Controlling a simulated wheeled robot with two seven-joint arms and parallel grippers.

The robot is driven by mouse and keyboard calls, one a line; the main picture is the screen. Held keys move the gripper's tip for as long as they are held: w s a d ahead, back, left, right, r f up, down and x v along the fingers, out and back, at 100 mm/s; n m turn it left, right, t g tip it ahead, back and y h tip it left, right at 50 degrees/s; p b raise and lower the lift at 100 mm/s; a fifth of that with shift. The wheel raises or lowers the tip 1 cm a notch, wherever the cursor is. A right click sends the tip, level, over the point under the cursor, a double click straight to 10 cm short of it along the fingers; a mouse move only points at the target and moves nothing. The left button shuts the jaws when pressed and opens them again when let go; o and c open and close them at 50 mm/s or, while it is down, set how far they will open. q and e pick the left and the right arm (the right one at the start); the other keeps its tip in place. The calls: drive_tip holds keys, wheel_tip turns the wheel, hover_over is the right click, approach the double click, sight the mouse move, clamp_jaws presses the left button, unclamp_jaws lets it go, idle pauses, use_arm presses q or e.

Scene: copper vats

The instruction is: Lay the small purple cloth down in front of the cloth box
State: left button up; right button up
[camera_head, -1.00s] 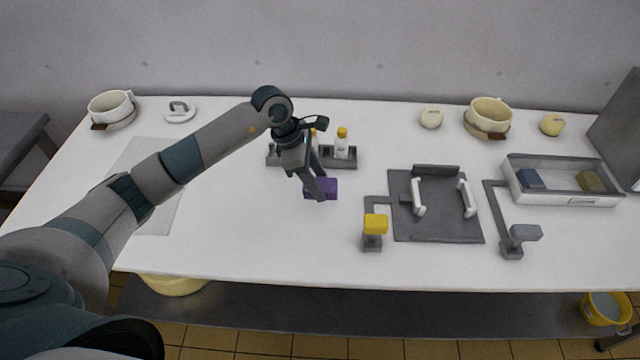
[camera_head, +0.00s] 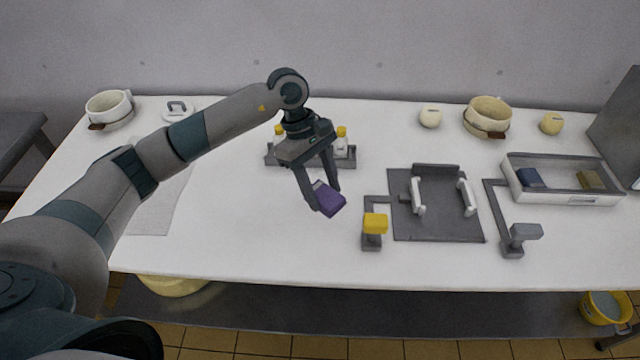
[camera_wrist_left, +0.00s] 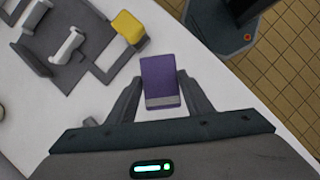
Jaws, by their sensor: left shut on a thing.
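The small purple cloth (camera_head: 328,200) is a folded block with a pale grey band, which shows in the left wrist view (camera_wrist_left: 160,75). My left gripper (camera_head: 325,195) is shut on it, one finger on each side. The cloth is turned at an angle and appears to be held above the table, left of the yellow-topped stand. The cloth box (camera_head: 567,198) is a shallow white and grey tray at the far right of the table. It holds a blue cloth (camera_head: 531,178) and an olive cloth (camera_head: 590,180). My right gripper is not in view.
A dark mat (camera_head: 440,225) with white brackets lies between my left gripper and the cloth box. A yellow-topped stand (camera_head: 374,225) and a grey-topped stand (camera_head: 520,236) flank it. A bottle rack (camera_head: 285,160) is behind the gripper. The table's front strip is mostly clear.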

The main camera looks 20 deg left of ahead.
use_arm(q)
drive_tip(key=s+a+r+m+g+y, duration=0.1)
drive_tip(key=s+r+m+g+y, duration=0.2)
drive_tip(key=s+r+m, duration=0.3)
drive_tip(key=shift+s+a+m+y+b, duration=0.4)
drive_tip(key=shift+s+m, duration=1.6)
drive_tip(key=shift+m, duration=1.8)
drive_tip(key=shift+d+r, duration=0.1)
